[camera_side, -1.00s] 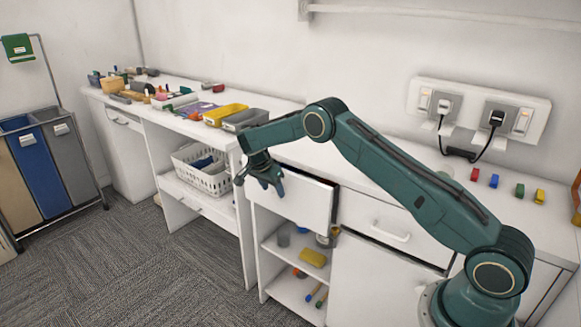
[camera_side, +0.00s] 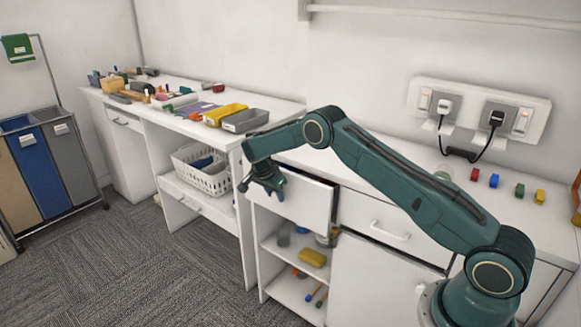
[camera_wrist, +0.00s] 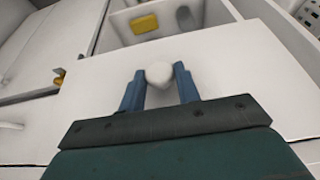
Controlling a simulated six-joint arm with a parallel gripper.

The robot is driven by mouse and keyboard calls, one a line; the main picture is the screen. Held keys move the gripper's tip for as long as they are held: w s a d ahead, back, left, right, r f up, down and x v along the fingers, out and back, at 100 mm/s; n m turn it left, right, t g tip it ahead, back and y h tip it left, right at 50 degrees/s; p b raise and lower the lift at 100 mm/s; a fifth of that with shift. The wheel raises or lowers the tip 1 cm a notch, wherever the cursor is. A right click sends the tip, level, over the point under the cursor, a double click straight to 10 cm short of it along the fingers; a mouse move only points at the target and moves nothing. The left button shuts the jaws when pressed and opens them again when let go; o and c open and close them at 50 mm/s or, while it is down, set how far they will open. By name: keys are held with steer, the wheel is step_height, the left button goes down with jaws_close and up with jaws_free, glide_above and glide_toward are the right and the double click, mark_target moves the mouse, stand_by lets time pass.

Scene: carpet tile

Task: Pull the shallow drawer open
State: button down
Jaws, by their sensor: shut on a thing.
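The drawer (camera_side: 308,204) has a white front and stands slightly out of the cabinet, with a dark gap along its top edge. In the wrist view its front (camera_wrist: 90,95) is a broad white panel with a round white knob (camera_wrist: 158,72). My gripper (camera_side: 267,187) is at the drawer's front in the side view. In the wrist view my gripper's blue fingers (camera_wrist: 159,82) are shut on the knob, one on each side. The drawer's inside is hidden.
Open shelves below the drawer hold a yellow block (camera_side: 312,258) and small items. A closed drawer with a bar handle (camera_side: 390,231) is to the right. A white basket (camera_side: 205,180) sits under the desk at left. Carpet (camera_side: 150,265) in front is clear.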

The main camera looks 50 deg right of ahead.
steer(key=a, duration=2.9)
steer(key=shift+a, duration=0.3)
steer(key=shift+a, duration=0.1)
steer(key=c, duration=1)
jaws_free()
steer(key=shift+c, duration=0.2)
steer(key=shift+d, duration=0.25)
steer(key=d, duration=2.9)
steer(key=shift+d, duration=0.2)
steer(key=shift+a+r, duration=0.1)
steer(key=shift+r, duration=0.05)
steer(key=v, duration=1.5)
steer(key=shift+a+r, duration=0.2)
steer(key=shift+r, duration=0.05)
